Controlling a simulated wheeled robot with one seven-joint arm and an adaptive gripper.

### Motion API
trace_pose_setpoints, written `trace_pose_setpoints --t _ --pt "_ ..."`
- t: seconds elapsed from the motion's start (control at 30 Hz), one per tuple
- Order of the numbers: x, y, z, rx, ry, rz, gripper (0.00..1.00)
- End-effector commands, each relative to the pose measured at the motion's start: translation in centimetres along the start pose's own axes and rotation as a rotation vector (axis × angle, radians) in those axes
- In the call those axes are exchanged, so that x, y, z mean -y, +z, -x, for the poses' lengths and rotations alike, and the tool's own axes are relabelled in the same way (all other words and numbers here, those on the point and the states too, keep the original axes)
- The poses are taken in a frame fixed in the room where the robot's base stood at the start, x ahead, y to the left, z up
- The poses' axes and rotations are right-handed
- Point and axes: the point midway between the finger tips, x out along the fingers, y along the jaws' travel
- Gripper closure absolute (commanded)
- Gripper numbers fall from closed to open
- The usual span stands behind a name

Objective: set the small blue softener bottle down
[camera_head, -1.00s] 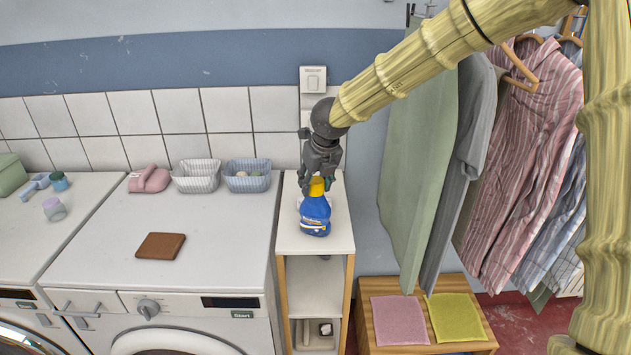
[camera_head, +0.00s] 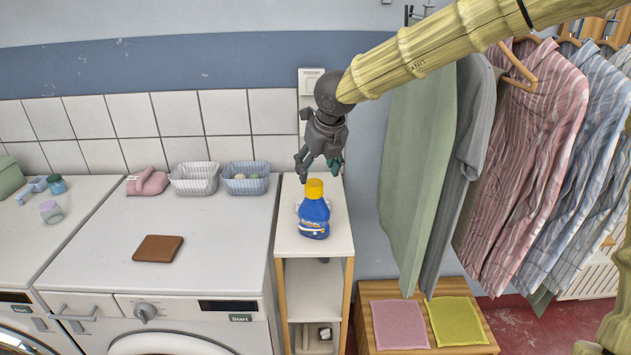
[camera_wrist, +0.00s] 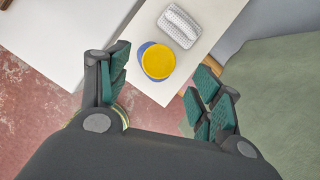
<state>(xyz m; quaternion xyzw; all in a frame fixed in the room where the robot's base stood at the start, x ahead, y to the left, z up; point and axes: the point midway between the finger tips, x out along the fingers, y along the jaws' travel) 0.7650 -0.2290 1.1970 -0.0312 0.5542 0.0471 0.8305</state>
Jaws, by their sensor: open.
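The small blue softener bottle (camera_head: 314,214) with a yellow cap stands upright on top of the narrow white shelf unit (camera_head: 328,243). My gripper (camera_head: 319,172) is open and empty, above and behind the bottle in the head view, apart from it. In the wrist view the bottle's yellow cap (camera_wrist: 158,61) shows from above, beyond and between my open fingers (camera_wrist: 160,95), with a little of the blue body around it.
A white ribbed object (camera_wrist: 180,26) lies on the shelf top near the bottle. A brown wallet-like item (camera_head: 158,248), two baskets (camera_head: 194,179) and a pink item (camera_head: 147,182) sit on the machine to the left. Hanging clothes (camera_head: 425,170) are close on the right.

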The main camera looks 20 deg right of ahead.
Motion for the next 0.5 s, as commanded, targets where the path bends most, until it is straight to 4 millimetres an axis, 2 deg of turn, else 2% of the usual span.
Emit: trace_pose_setpoints --t 0.1,0.3,0.5 --pt "0.0 0.0 2.1 0.003 0.002 -0.001 0.35" --pt "0.0 0.0 4.7 0.002 0.001 -0.001 0.35" --pt "0.0 0.0 5.6 -0.001 0.000 0.000 0.35"
